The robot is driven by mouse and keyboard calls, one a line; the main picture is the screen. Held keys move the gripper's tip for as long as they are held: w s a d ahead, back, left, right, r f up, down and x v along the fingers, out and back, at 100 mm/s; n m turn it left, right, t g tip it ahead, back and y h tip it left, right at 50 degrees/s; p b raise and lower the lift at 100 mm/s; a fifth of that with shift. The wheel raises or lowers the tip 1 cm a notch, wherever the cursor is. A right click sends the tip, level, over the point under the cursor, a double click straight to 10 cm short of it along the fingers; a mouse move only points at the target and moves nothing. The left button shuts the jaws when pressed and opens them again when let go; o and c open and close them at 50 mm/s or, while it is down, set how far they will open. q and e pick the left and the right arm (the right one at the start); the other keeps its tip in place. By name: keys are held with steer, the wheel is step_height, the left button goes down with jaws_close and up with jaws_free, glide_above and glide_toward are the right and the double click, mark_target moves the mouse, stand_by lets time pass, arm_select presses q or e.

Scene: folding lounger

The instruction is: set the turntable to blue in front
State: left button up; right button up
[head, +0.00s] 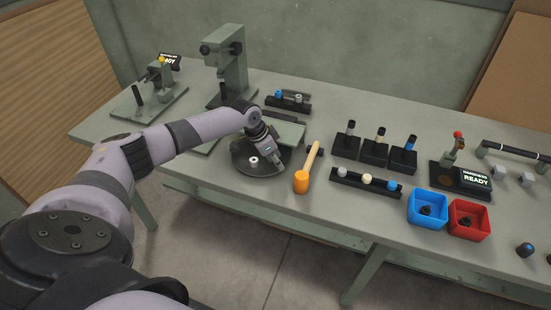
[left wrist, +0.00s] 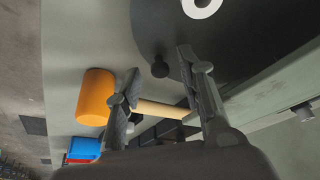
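The turntable (head: 241,166) is a dark round disc near the table's front edge, with a white ring (head: 254,159) on top. In the left wrist view the disc (left wrist: 240,45) fills the upper right, with the white ring (left wrist: 203,8) at the top edge. My right gripper is out of view.
An orange-headed mallet (head: 302,182) lies just right of the turntable. A green press (head: 226,60) stands behind. A black rack (head: 366,184) with several pegs, a blue bin (head: 427,222) and a red bin (head: 484,228) are further right.

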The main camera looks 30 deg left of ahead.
arm_select(q)
jaws_close()
stand_by(0.4)
stand_by(0.4)
